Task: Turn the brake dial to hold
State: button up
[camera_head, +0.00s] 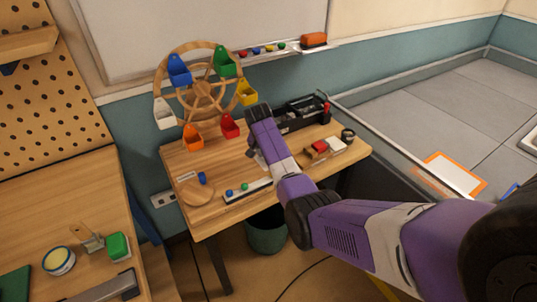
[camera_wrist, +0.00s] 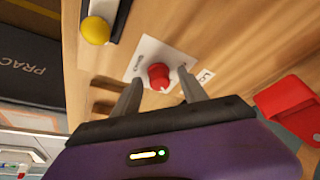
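The brake dial (camera_wrist: 159,77) is a red knob on a white plate (camera_wrist: 148,57) set on the wooden tabletop, seen in the wrist view. My gripper (camera_wrist: 160,80) is open, with one finger on each side of the dial. A gap shows between the fingers and the knob; I cannot tell how far the tips are above the plate. A small white label (camera_wrist: 205,77) lies beside the right finger, its lettering partly cut off. In the head view my arm hides the dial and my gripper's fingers.
A wooden wheel (camera_head: 200,83) with coloured bins stands at the table's back left. A strip with blue and green knobs (camera_head: 247,190) lies near the front. A black tray-like unit (camera_head: 302,112) and small blocks (camera_head: 319,146) are on the right. A red bin (camera_wrist: 298,112) hangs close to my gripper.

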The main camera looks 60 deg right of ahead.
jog(key=shift+r, duration=0.1)
jog(key=v, duration=0.7)
jog(key=shift+r, duration=0.3)
jog(key=shift+a, duration=0.15)
